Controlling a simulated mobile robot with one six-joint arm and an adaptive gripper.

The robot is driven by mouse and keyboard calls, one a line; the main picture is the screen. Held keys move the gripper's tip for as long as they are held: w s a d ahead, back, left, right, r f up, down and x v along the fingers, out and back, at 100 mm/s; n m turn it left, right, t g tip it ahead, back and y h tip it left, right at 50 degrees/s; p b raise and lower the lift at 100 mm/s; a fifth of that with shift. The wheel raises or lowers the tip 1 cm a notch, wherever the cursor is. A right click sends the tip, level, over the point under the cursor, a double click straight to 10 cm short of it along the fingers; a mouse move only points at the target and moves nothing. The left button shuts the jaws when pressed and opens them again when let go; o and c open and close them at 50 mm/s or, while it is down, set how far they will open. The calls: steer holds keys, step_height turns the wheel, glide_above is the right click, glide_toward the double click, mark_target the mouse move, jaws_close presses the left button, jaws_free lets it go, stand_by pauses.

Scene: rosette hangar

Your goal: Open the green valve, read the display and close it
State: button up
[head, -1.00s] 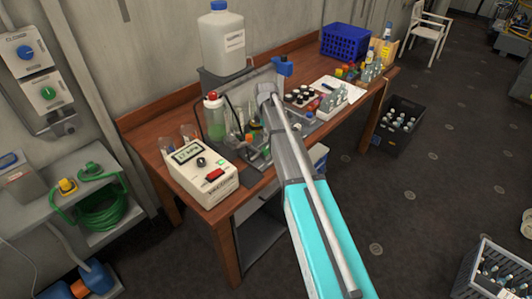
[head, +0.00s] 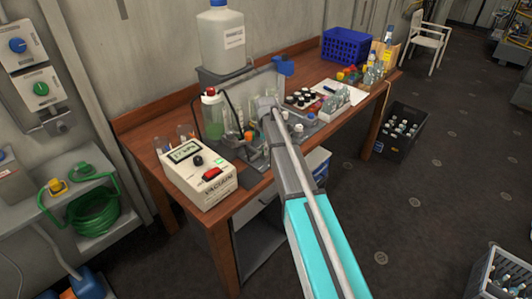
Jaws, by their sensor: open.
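A round green knob (head: 41,88) sits on the lower of two pale wall boxes at the left. Its label is too small to read. A white instrument marked VACUUM (head: 205,190) stands on the wooden bench with a lit display (head: 184,151), a black knob and a red switch. The display's characters are too blurred to read surely. My arm reaches over the bench from the lower right. My gripper (head: 256,157) is down among the bench glassware, right of the instrument, far from the green knob. It is open, partly hidden by clutter and my arm.
A blue knob (head: 18,45) is on the upper wall box. A green hose coil (head: 92,215) hangs below at the left. A white jug (head: 221,42) stands above the bench.

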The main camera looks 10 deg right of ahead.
steer(key=shift+f, duration=0.45)
jaws_close()
stand_by(0.3)
